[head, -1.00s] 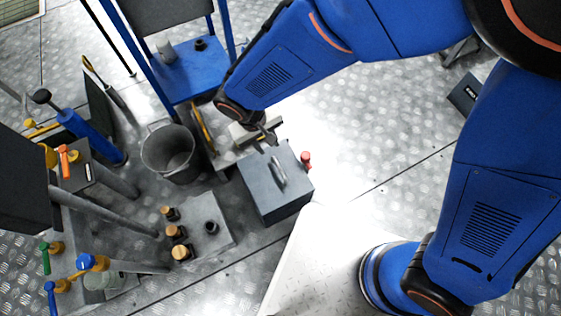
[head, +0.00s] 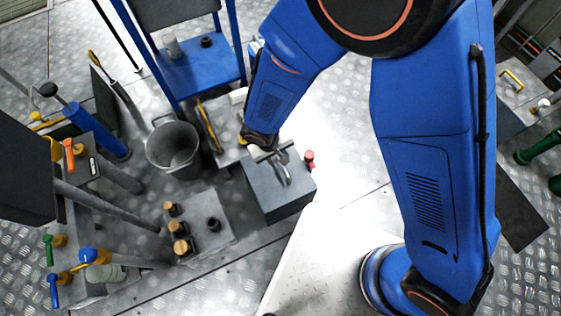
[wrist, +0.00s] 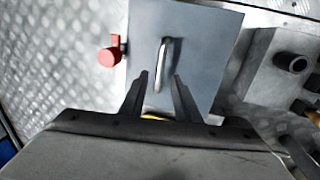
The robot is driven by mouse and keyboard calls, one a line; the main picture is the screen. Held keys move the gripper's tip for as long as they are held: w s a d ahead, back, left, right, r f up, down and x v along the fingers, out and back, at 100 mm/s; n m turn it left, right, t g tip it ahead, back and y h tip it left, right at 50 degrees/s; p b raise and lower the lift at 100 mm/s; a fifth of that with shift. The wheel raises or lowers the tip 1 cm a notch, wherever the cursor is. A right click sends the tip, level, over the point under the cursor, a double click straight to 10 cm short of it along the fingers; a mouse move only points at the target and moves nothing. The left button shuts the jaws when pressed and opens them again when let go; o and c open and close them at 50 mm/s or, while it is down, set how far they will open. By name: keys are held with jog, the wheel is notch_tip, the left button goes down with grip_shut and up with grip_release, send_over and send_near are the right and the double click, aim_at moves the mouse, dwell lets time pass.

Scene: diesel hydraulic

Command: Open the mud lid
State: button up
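The mud lid (head: 262,184) is the flat grey-blue top of a box, with a metal bar handle (head: 284,170) standing up from it. In the wrist view the lid (wrist: 202,45) lies flat on the box and looks closed, with its handle (wrist: 163,60) upright in the picture. My gripper (wrist: 160,78) is open, its two dark fingers apart on either side of the handle's lower end. I cannot tell how far above the lid the fingertips are. In the head view my wrist hides part of the lid's far edge, and the fingers are hard to make out.
A red knob (head: 309,160) sticks out beside the box; it also shows in the wrist view (wrist: 109,56). A grey bucket (head: 172,150) and a plate with several capped fittings (head: 205,228) stand left of the box. A blue stand (head: 200,72) is behind.

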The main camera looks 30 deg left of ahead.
aim_at(281, 165)
jog(key=shift+w+d+f, duration=0.15)
jog(key=shift+f, duration=0.8)
jog(key=shift+w+d+f, duration=0.1)
jog(key=shift+w+f, duration=0.05)
jog(key=shift+f, duration=0.75)
grip_shut()
